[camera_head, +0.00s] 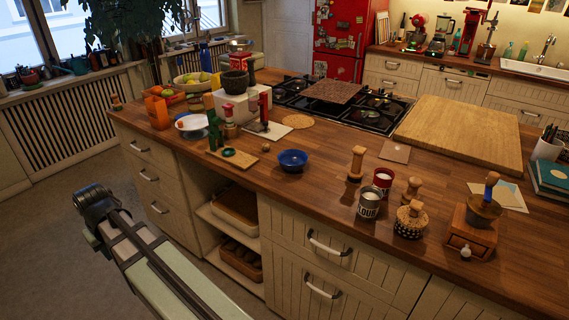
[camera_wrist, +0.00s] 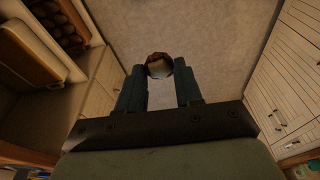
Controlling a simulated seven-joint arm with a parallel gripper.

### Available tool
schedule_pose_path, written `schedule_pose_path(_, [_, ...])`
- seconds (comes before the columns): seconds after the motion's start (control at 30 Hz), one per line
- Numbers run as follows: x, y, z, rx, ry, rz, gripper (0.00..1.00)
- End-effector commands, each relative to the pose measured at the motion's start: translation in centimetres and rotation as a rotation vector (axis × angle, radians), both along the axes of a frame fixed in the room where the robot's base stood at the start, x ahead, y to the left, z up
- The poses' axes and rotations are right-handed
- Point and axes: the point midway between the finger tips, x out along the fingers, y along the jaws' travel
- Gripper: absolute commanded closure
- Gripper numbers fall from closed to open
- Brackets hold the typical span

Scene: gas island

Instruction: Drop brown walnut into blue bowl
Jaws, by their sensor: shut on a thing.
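The blue bowl (camera_head: 292,161) stands upright on the wooden counter, near its front edge. My gripper (camera_wrist: 160,75) is shut on a small round thing, apparently the brown walnut (camera_wrist: 158,66), between its fingertips in the wrist view. Its top edge is brown and its middle looks pale, so its kind is not fully clear. Behind it in that view are the floor and cabinet fronts, so the gripper is off the counter. In the head view my arm is at the lower left, apart from the bowl, and the fingertips cannot be made out.
Left of the bowl are a small wooden board (camera_head: 232,157) and a green bottle (camera_head: 213,130). Right of it are a wooden mill (camera_head: 356,163), cans (camera_head: 369,203) and a coffee grinder (camera_head: 472,233). Open shelves with a basket (camera_head: 236,207) lie below the counter edge.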

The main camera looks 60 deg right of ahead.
Motion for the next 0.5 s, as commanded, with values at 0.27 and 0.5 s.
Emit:
schedule_pose_path(0.27, [1.2, -7.9, 1.9, 0.0, 0.001, -0.102, 0.85])
schedule_pose_path(0.5, [1.2, -15.4, 3.7, 0.001, 0.0, -0.192, 0.85])
